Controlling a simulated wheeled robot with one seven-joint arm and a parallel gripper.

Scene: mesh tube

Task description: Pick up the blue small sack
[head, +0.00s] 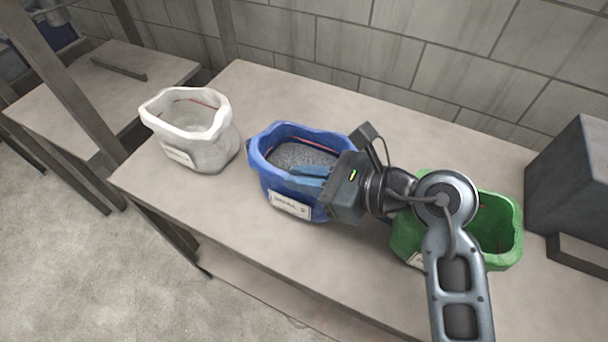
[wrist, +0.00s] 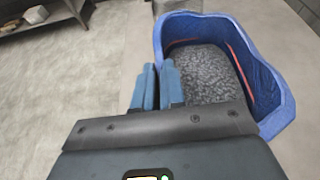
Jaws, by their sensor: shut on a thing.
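The blue small sack (head: 283,185) stands upright and open on the table, with grey granular fill inside and a white label on its front. It also shows in the wrist view (wrist: 270,95), right of the fingers. My gripper (head: 297,172) reaches in from the right at the front rim of the sack. In the wrist view my gripper (wrist: 159,68) has its two blue fingers close together, shut on the sack's rim, one finger inside and one outside. The pinched part of the rim is mostly hidden by the fingers.
A white sack (head: 208,150) stands to the left and a green sack (head: 507,225) to the right, partly behind my arm. A grey box (head: 575,175) is at the far right. The table (head: 265,90) is bare behind the sacks, up to a block wall.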

